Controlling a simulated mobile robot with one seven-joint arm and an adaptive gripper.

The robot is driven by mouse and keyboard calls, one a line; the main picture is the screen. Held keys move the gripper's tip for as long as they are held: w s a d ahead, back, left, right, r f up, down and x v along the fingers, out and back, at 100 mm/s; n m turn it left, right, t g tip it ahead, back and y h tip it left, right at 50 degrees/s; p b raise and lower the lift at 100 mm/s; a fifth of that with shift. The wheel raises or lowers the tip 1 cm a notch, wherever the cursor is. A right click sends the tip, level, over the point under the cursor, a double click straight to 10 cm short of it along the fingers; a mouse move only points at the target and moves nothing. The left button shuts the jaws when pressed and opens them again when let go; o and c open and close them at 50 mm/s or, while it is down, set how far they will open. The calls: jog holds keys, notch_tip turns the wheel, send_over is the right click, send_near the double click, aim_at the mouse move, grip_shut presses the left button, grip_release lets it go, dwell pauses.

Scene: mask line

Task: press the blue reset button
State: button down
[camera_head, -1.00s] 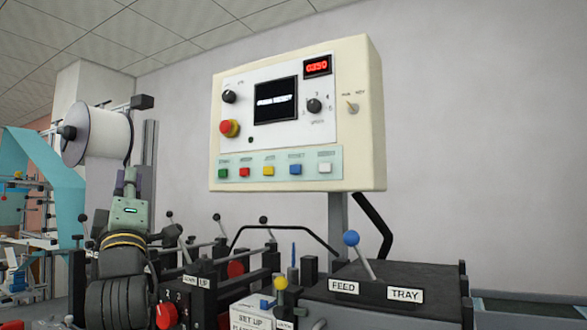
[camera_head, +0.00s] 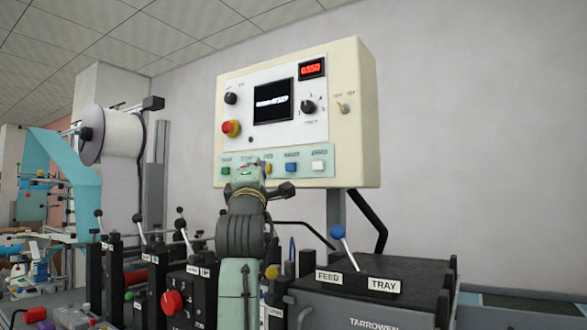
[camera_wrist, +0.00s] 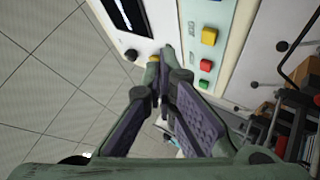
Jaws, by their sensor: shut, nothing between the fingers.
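The blue button (camera_head: 290,167) sits in the lower row of the cream control panel (camera_head: 368,120), between the yellow button (camera_head: 267,168) and the white button (camera_head: 317,165). My gripper (camera_head: 258,164) is in front of the panel, left of the blue button in the head view. It overlaps the red button there. In the wrist view my gripper (camera_wrist: 162,78) has its fingertips together with nothing between them. That view shows the yellow (camera_wrist: 209,36), red (camera_wrist: 206,65) and green (camera_wrist: 203,84) buttons right of the fingertips; I cannot make out the blue button clearly. Contact with the panel cannot be told.
A red emergency knob (camera_head: 231,128) and a dark screen (camera_head: 273,101) are above the button row. A blue-knobbed lever (camera_head: 338,231) stands on the feed tray box below. Several black-handled levers and a film roll (camera_head: 120,135) are at left.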

aim_at(291, 167)
jog(key=shift+w, duration=0.1)
jog(key=shift+w+d+p, duration=0.75)
jog(key=shift+w+d, duration=0.1)
jog(key=shift+w, duration=0.3)
jog(key=shift+w+d+p, duration=0.7)
jog(key=shift+w+d, duration=0.15)
jog(key=shift+w, duration=0.3)
jog(key=shift+w+d+p, duration=0.75)
jog(key=shift+w+d, duration=0.1)
jog(key=shift+w, duration=0.3)
jog(key=shift+w, duration=0.1)
jog(key=shift+w+d+p, duration=0.25)
jog(key=shift+p, duration=0.2)
